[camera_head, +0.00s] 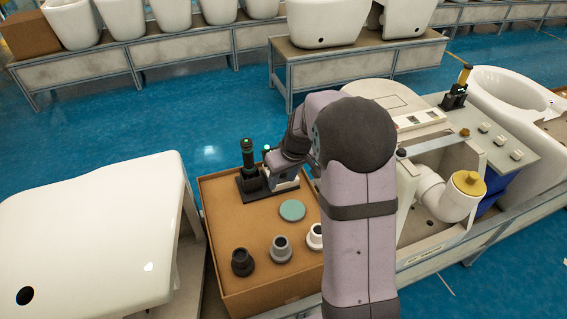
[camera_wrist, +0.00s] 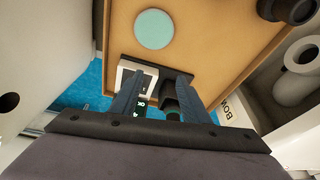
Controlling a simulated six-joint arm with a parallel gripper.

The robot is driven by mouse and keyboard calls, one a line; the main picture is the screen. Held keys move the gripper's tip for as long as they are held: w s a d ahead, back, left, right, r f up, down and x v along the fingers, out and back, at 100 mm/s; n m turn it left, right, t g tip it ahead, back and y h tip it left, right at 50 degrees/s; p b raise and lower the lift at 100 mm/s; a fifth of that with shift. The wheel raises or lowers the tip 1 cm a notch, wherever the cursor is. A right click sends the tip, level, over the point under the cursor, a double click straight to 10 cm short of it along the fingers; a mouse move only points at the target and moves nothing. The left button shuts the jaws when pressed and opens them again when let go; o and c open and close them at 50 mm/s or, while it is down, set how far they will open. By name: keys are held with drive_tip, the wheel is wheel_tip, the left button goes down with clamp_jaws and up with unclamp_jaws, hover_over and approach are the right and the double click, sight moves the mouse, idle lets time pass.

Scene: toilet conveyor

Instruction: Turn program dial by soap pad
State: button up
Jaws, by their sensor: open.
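The round green pad (camera_head: 292,210) lies flat on the brown board; it also shows near the top of the wrist view (camera_wrist: 154,29). Behind it stands a white unit (camera_head: 284,180) on a dark base, beside an upright black and green cylinder (camera_head: 248,156). In the wrist view, the white unit (camera_wrist: 127,74) shows green marks partly covered by a finger. My gripper (camera_wrist: 160,77) is open over this unit, with a dark knob-like part (camera_wrist: 168,91) showing between its fingers. I cannot tell whether this part is the program dial or whether the fingers touch it.
A black ring piece (camera_head: 242,262), a grey one (camera_head: 281,249) and a white one (camera_head: 315,237) stand along the front of the brown board (camera_head: 222,222). A white ceramic piece (camera_head: 90,225) lies left.

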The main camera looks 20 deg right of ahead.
drive_tip(key=w+d+n+t, duration=0.1)
drive_tip(key=w+d, duration=0.3)
drive_tip(key=w, duration=0.3)
drive_tip(key=shift+p+x, duration=1.1)
drive_tip(key=shift+x, duration=2.2)
drive_tip(key=shift+s, duration=0.15)
drive_tip(key=c, duration=1.1)
